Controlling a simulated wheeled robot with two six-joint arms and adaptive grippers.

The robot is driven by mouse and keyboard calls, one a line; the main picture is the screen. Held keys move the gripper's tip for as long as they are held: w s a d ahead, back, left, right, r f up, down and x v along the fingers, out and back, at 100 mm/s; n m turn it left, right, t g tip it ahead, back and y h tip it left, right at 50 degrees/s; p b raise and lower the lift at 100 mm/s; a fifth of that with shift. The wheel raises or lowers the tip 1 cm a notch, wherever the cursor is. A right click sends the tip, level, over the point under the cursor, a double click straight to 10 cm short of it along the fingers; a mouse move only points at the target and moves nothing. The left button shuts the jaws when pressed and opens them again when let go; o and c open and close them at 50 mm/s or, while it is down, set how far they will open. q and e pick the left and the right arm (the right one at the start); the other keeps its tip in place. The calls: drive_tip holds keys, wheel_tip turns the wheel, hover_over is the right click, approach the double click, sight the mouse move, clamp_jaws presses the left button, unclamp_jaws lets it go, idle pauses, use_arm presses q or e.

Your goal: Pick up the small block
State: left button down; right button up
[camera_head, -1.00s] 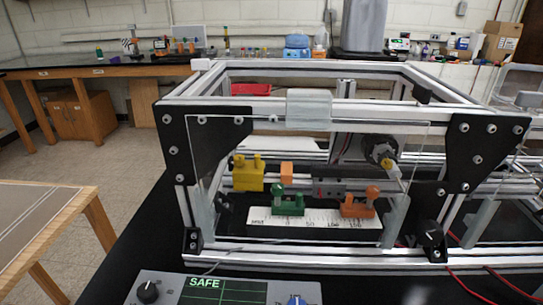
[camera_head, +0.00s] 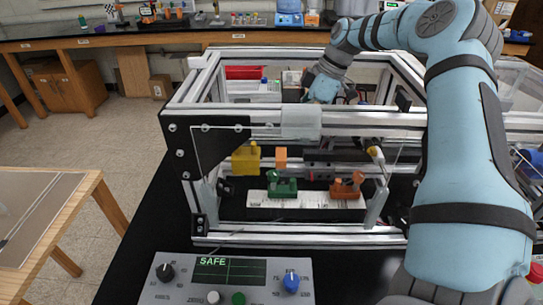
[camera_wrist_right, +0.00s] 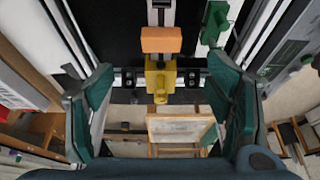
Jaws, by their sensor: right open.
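The small block, an orange one (camera_head: 280,157), is inside the metal extrusion frame between the yellow piece (camera_head: 246,158) and the other fixtures. In the right wrist view the orange block (camera_wrist_right: 162,39) sits at the upper middle, with the yellow piece (camera_wrist_right: 160,80) just below it. My right gripper (camera_wrist_right: 158,88) is open and empty, its two teal fingers wide apart on either side of the yellow piece in that picture. In the head view my right arm reaches over the frame from the right; its fingertips are hidden. My left gripper is out of view.
The frame's top bars (camera_head: 380,118) surround the work area. A green clamp (camera_head: 283,186) and an orange-brown clamp (camera_head: 347,187) stand by a white scale (camera_head: 262,204). A control box (camera_head: 190,292) reading SAFE stands in front. A red bin (camera_head: 245,72) is behind.

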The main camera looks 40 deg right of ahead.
drive_tip(key=x, duration=1)
drive_tip(key=shift+s+a, duration=0.1)
drive_tip(key=shift+f, duration=0.35)
drive_tip(key=shift+r, duration=0.1)
drive_tip(key=c, duration=1)
